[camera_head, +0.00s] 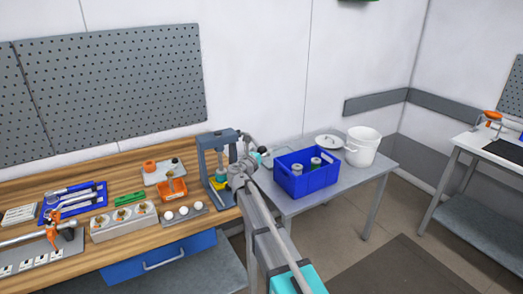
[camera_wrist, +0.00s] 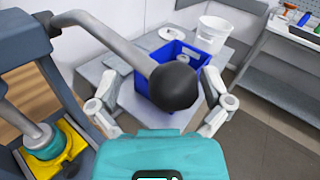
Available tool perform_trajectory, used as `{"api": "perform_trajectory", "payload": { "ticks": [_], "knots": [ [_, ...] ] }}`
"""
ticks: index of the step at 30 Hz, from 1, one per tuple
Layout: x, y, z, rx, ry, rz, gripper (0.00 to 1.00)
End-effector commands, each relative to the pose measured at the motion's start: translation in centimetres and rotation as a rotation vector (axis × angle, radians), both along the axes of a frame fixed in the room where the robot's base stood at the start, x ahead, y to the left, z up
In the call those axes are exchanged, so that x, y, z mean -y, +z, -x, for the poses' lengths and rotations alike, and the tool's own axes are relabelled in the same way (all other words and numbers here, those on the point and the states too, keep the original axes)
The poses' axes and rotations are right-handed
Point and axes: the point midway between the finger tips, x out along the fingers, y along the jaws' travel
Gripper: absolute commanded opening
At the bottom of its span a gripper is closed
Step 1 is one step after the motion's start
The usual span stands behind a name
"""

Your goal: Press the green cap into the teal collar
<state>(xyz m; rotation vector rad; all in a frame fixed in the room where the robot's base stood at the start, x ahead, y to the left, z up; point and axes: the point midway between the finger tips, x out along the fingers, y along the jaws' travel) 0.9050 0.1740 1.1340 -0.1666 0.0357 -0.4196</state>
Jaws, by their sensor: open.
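A grey bench press (camera_head: 207,150) stands at the right end of the wooden bench. In the wrist view its ram (camera_wrist: 22,118) comes down over the teal collar (camera_wrist: 45,147), which sits in a yellow holder (camera_wrist: 72,140). I cannot tell the green cap apart from the collar under the ram. The press lever (camera_wrist: 115,43) ends in a dark round knob (camera_wrist: 175,86). My gripper (camera_wrist: 160,108) is open, with one finger on each side of the knob in the wrist view; I cannot tell whether they touch it. In the head view my gripper (camera_head: 241,172) is beside the press.
A blue crate (camera_head: 308,181) holding cylindrical parts and a white bucket (camera_head: 362,146) stand on the grey side table (camera_head: 345,184). The wooden bench holds white egg-like pieces (camera_head: 183,210), an orange bin (camera_head: 172,190) and a blue tool tray (camera_head: 73,203). Floor at the right is clear.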

Motion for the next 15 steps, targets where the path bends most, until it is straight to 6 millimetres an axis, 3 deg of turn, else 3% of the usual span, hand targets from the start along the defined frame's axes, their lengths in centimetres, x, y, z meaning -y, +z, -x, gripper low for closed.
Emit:
{"api": "perform_trajectory", "payload": {
  "ticks": [13,15],
  "knots": [
    [0.35,0.00,-0.65,0.000,-0.001,0.000,0.99],
    [0.34,0.00,-0.65,0.000,-0.001,0.000,0.90]
  ]
}}
